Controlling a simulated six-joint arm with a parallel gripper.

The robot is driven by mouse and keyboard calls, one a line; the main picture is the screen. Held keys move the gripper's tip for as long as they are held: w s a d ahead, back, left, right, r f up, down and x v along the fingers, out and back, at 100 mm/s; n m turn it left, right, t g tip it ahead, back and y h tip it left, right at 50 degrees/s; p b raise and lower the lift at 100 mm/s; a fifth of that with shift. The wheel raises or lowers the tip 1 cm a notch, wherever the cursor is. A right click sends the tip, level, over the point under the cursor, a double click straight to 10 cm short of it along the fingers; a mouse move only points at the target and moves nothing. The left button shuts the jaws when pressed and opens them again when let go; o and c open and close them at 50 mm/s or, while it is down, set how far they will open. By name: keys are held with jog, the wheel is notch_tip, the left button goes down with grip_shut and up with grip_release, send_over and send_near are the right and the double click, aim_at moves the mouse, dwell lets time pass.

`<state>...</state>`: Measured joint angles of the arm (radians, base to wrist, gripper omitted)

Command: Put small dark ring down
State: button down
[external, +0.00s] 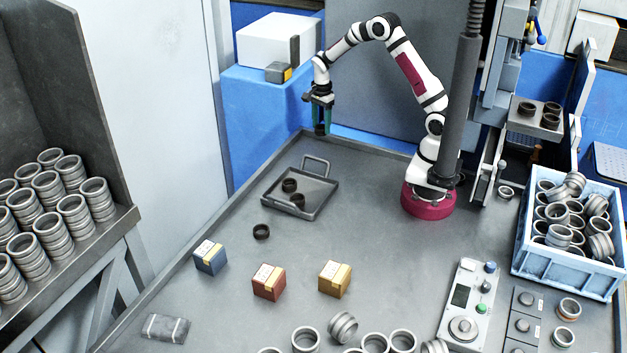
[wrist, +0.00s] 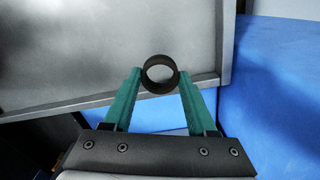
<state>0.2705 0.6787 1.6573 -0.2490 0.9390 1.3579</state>
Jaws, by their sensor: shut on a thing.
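My gripper (wrist: 160,82) is shut on a small dark ring (wrist: 160,89), held between its two green fingertips in the wrist view. In the external view my gripper (external: 322,128) is at the back of the table, high over its rear edge, with the held ring (external: 320,129) at the fingertips. Two more small dark rings (external: 289,185) (external: 297,200) lie in the grey tray (external: 316,212) with a handle. Another dark ring (external: 261,231) lies on the table in front of the tray.
Blue, red and yellow boxes (external: 211,257) (external: 268,282) (external: 334,279) stand in front of the tray. Several metal rings (external: 342,327) lie at the front edge. A blue crate (external: 566,270) of rings and a control panel (external: 466,305) are at the right. The middle of the table (external: 385,245) is clear.

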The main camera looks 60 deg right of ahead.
jog(key=s+d+r, duration=0.4)
jog(key=s+d, duration=0.1)
jog(key=n, duration=1.7)
send_over(313, 190)
notch_tip(313, 190, down, 6)
jog(key=shift+s+f, duration=0.1)
notch_tip(313, 190, down, 3)
jog(key=shift+f, duration=0.4)
jog(key=shift+c, duration=1)
grip_release()
jog(key=shift+f, duration=0.15)
